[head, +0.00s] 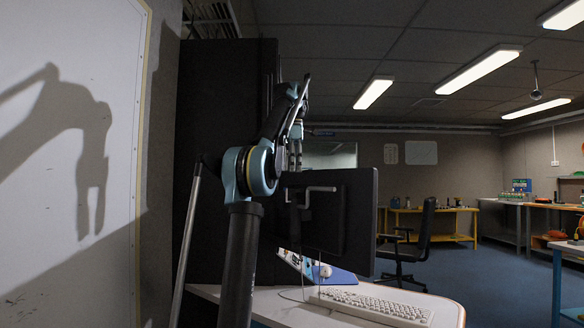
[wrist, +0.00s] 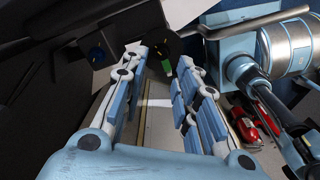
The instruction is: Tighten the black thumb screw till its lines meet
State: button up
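In the wrist view my gripper (wrist: 160,62) is open, its two padded fingers spread apart with nothing held. A dark, round, knob-like part (wrist: 163,40) is just beyond the fingertips, around the middle of the gap. It looks like the black thumb screw, but it is dim and I cannot be sure. A small green patch (wrist: 167,66) shows just below it. I cannot make out any lines on it, nor whether a finger touches it. In the head view my gripper (head: 295,155) is small beside the monitor's top left, partly hidden by my arm.
A metal drum (wrist: 288,45) and a grey bar (wrist: 245,20) lie right of my fingers in the wrist view, with a red part (wrist: 250,125) below. The head view shows a monitor (head: 345,215), keyboard (head: 375,304) and blue sloped panel (head: 338,275) on a white desk (head: 445,312).

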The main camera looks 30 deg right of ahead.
jog(key=shift+f, duration=3.1)
grip_shut()
